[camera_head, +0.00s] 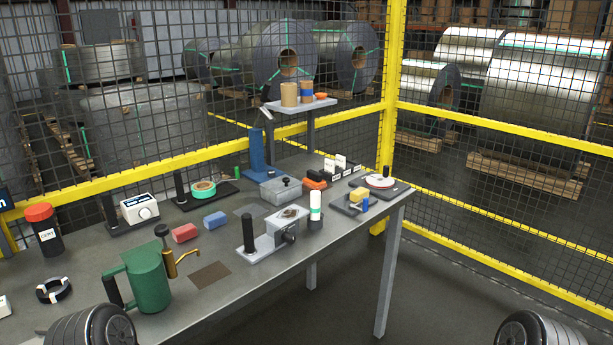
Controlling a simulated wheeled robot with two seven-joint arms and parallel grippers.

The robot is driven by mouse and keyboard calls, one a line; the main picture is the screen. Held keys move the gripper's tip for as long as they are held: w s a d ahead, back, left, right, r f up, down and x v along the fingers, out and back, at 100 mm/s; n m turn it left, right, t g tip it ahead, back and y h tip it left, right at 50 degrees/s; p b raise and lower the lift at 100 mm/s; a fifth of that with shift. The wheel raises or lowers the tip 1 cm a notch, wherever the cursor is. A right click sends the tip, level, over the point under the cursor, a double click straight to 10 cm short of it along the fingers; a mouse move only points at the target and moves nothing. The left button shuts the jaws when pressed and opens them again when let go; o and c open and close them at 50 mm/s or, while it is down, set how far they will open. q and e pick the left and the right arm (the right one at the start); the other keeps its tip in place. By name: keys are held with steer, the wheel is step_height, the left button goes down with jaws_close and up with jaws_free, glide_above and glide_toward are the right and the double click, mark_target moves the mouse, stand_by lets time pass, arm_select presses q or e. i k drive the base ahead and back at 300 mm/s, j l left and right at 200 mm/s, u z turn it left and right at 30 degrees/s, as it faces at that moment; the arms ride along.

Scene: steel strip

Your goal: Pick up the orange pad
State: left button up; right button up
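An orange block-like piece (316,183) lies on the workbench, right of the grey lidded box and in front of a row of small black holders with white cards. A smaller orange item (321,96) sits on the raised stand at the back, beside a blue-and-orange cylinder. Both are small in the picture, and I cannot tell for certain which is the orange pad. Neither gripper is in view. Only dark ribbed parts of my arms show at the bottom left and bottom right edges.
The workbench (255,285) holds a green jug (148,275), red block (185,233), blue block (215,220), grey box (281,190), clamp-like fixture (285,228) and white-topped cylinder (316,210). A yellow-framed mesh fence (393,60) stands behind. The front middle is mostly clear.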

mark_target(313, 180)
steer(key=i+l+u, duration=0.1)
steer(key=i+l, duration=0.2)
steer(key=l, duration=0.25)
steer(key=i+l+u, duration=0.1)
steer(key=i+l, duration=0.15)
steer(key=l, duration=0.25)
steer(key=i+l+u, duration=0.1)
steer(key=i+l, duration=0.15)
steer(key=l, duration=0.35)
steer(key=i+l+u, duration=0.1)
steer(key=i+l, duration=0.15)
steer(key=l, duration=0.35)
steer(key=i+l+u, duration=0.1)
steer(key=l, duration=0.5)
steer(key=i+l+u, duration=0.1)
steer(key=i+l, duration=0.2)
steer(key=l, duration=0.3)
steer(key=i+l+u, duration=0.1)
steer(key=l, duration=0.55)
steer(key=i+l+u, duration=0.15)
steer(key=l, duration=0.5)
